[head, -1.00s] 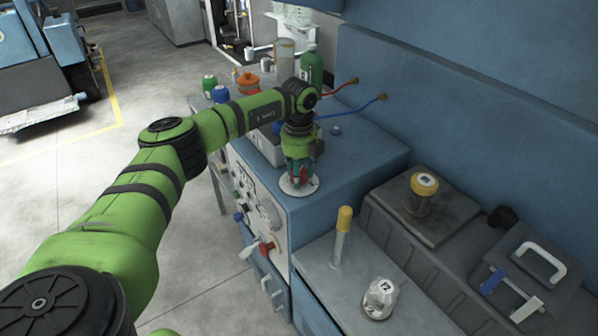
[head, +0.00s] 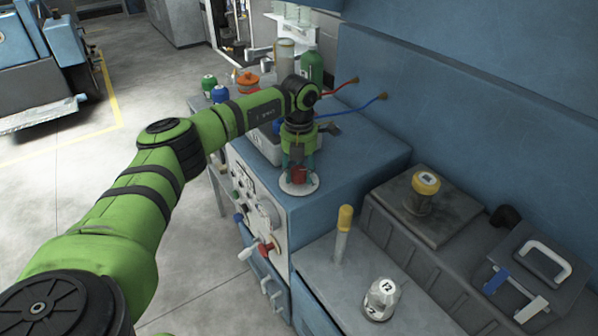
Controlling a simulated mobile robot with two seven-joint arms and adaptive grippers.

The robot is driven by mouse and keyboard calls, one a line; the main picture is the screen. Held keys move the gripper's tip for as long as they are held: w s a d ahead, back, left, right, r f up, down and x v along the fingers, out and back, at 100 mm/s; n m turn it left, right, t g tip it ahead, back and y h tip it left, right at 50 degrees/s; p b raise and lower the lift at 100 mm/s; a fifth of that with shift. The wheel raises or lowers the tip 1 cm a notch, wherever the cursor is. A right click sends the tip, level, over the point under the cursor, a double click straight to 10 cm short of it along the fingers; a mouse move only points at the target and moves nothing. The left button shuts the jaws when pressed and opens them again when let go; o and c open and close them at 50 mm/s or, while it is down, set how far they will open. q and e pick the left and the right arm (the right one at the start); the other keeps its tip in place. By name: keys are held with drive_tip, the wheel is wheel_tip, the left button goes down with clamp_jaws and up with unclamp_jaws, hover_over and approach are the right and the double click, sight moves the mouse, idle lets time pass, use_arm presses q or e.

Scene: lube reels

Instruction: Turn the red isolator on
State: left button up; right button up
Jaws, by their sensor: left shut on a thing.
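The red isolator (head: 300,175) is a small red knob on a round pale plate (head: 300,188) on the blue cabinet's top, near its front right corner. My left gripper (head: 299,172) points down over it from above. Its fingers are shut on the red knob, one to each side. The wrist hides the top of the knob, so its exact angle is hard to tell. My right gripper is not in view.
The blue cabinet (head: 365,160) has a front panel with a red-knobbed lever (head: 264,248). Green, blue and orange capped containers stand behind my arm. A yellow-capped post (head: 343,230) and a grey cap marked 12 (head: 381,298) stand on the lower bench.

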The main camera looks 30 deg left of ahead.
sight(299, 171)
use_arm(q)
drive_tip(key=shift+s+f+m+b, duration=0.1)
drive_tip(key=shift+m+b, duration=0.2)
drive_tip(key=shift+m, duration=1.8)
drive_tip(key=o, duration=1.2)
drive_tip(key=shift+c, duration=0.2)
drive_tip(key=shift+r, duration=0.25)
wheel_tip(299, 171, up, 12)
drive_tip(key=shift+f, duration=0.2)
